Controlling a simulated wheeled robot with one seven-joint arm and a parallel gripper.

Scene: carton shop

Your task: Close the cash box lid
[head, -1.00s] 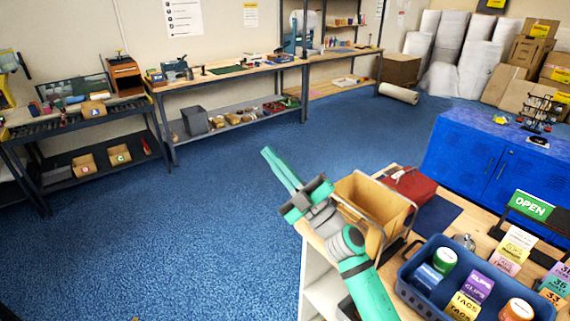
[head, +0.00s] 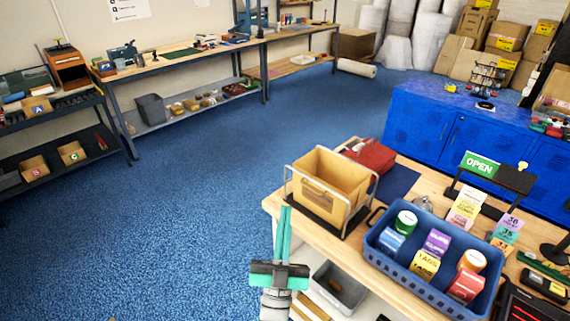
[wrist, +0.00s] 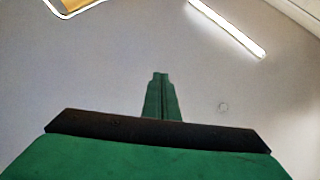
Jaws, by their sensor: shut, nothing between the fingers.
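The red cash box (head: 371,155) sits on the wooden counter, partly hidden behind a tan carton in a wire stand. How its lid stands is hard to make out in the head view. My gripper (head: 286,208) points upward in front of the counter's left end, to the left of and nearer than the carton, apart from the cash box. Its green fingers are together and empty. They also show in the wrist view (wrist: 160,75), against a pale ceiling. The cash box is not in the wrist view.
The tan carton (head: 330,182) in its wire stand is between my gripper and the cash box. A blue basket (head: 432,290) of coloured packs and an OPEN sign (head: 480,164) are to the right. A dark blue mat (head: 396,182) lies beside the cash box. The floor at left is clear.

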